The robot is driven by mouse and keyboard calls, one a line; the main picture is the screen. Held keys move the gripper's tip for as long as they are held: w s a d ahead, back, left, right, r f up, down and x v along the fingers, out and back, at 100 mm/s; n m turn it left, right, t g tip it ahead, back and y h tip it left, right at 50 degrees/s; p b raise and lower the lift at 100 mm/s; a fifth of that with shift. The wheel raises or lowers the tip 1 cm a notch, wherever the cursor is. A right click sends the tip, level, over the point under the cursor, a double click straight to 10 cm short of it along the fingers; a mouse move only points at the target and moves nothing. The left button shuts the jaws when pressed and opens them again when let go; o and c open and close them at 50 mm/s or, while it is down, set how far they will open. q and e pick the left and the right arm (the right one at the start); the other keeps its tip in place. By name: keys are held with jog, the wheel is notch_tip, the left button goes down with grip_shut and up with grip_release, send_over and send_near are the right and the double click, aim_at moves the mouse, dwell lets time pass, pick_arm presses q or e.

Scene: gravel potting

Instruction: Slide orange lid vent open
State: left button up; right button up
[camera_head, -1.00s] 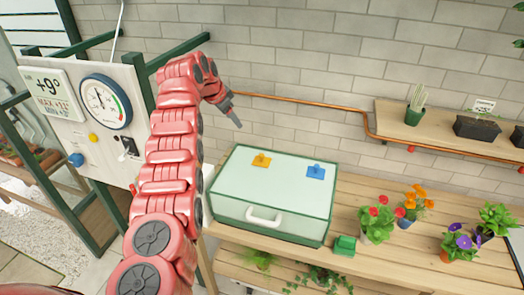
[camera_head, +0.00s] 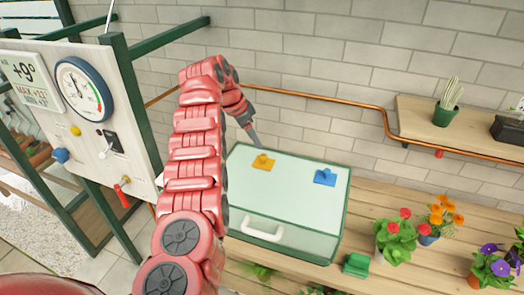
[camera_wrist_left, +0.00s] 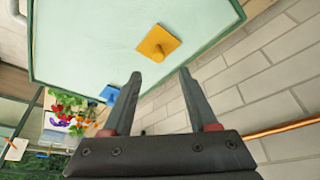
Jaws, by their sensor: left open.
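The orange lid vent (camera_head: 263,162) is a small square plate with a knob, on the pale lid (camera_head: 285,190) of a green-framed box. It also shows in the left wrist view (camera_wrist_left: 158,42), just beyond my fingertips. A blue vent (camera_head: 325,177) sits on the same lid, to the right. My left gripper (camera_head: 257,144) is close to the lid's back edge, behind the orange vent. In the left wrist view its two fingers (camera_wrist_left: 161,75) are apart with nothing between them, and the orange knob is ahead of them, not touched. My right gripper is not in view.
The box has a white front handle (camera_head: 262,227). A green block (camera_head: 356,264) and potted flowers (camera_head: 396,240) stand to the right on the wooden bench. A copper pipe (camera_head: 330,99) runs along the brick wall behind. A gauge panel (camera_head: 80,120) stands at the left.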

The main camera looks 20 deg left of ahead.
aim_at(263, 155)
pick_arm(q)
jog(key=p+x, duration=0.2)
jog(key=x, duration=0.4)
jog(key=shift+d+f, duration=0.15)
jog(key=shift+f, duration=0.15)
jog(key=shift+d+f, duration=0.2)
jog(key=shift+f, duration=0.2)
jog(key=shift+w, duration=0.1)
grip_shut()
dwell(0.7)
